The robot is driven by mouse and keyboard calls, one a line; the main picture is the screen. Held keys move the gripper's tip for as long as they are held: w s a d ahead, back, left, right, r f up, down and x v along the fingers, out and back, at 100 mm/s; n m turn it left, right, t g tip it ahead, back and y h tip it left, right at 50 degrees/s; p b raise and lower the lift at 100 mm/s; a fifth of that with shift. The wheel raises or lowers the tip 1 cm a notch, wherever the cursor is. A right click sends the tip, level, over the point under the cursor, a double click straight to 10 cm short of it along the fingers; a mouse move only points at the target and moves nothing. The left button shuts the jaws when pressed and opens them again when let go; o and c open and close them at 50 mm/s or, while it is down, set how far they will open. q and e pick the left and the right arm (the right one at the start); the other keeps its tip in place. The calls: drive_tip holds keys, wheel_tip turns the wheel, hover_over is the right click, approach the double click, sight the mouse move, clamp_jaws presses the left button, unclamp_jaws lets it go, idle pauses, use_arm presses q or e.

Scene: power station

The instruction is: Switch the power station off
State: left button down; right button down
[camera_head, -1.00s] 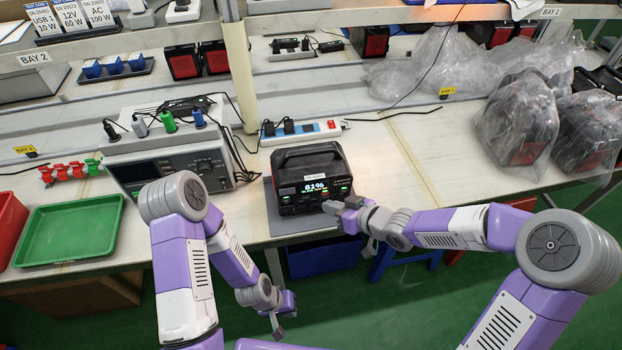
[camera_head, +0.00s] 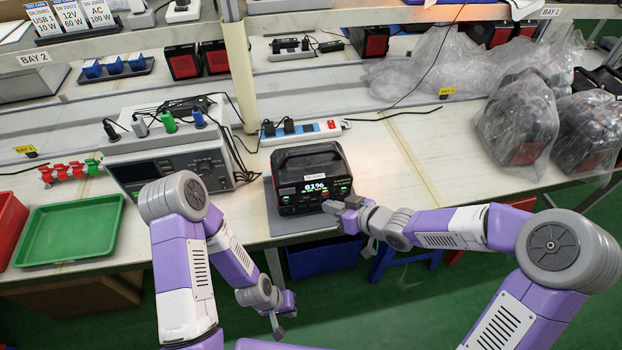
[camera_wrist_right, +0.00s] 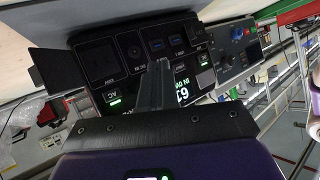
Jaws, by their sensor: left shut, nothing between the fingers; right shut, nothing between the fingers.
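The black power station (camera_head: 306,166) stands upright on a grey mat (camera_head: 282,226) near the table's front edge. Its lit display reads 61%, with green lights on the front panel. My right gripper (camera_head: 328,206) is shut and empty at the lower right of its front. In the right wrist view the shut fingers (camera_wrist_right: 157,64) reach across the front panel (camera_wrist_right: 105,62), between a green-lit AC button (camera_wrist_right: 115,101) and the display (camera_wrist_right: 182,94), partly covering the panel; I cannot tell whether they touch it. My left gripper (camera_head: 279,335) is shut and empty, low in front of the table.
A grey instrument (camera_head: 175,160) with plugs on top stands left of the station. A white power strip (camera_head: 302,131) lies behind it. A green tray (camera_head: 70,231) is at the left, bagged units (camera_head: 518,120) at the right. The table right of the station is clear.

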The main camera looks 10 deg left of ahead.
drive_tip(key=shift+w, duration=0.1)
idle(0.4)
drive_tip(key=shift+w+a+p, duration=0.15)
drive_tip(key=shift+w+p, duration=0.15)
drive_tip(key=shift+w, duration=0.05)
drive_tip(key=shift+w+a, duration=0.1)
drive_tip(key=shift+w, duration=0.25)
idle(0.5)
drive_tip(key=shift+s+d, duration=0.25)
drive_tip(key=shift+s, duration=0.55)
drive_tip(key=shift+s+d, duration=0.15)
drive_tip(key=shift+s, duration=0.15)
drive_tip(key=s, duration=0.1)
drive_tip(key=s+d, duration=0.1)
drive_tip(key=s, duration=0.3)
drive_tip(key=shift+d, duration=0.3)
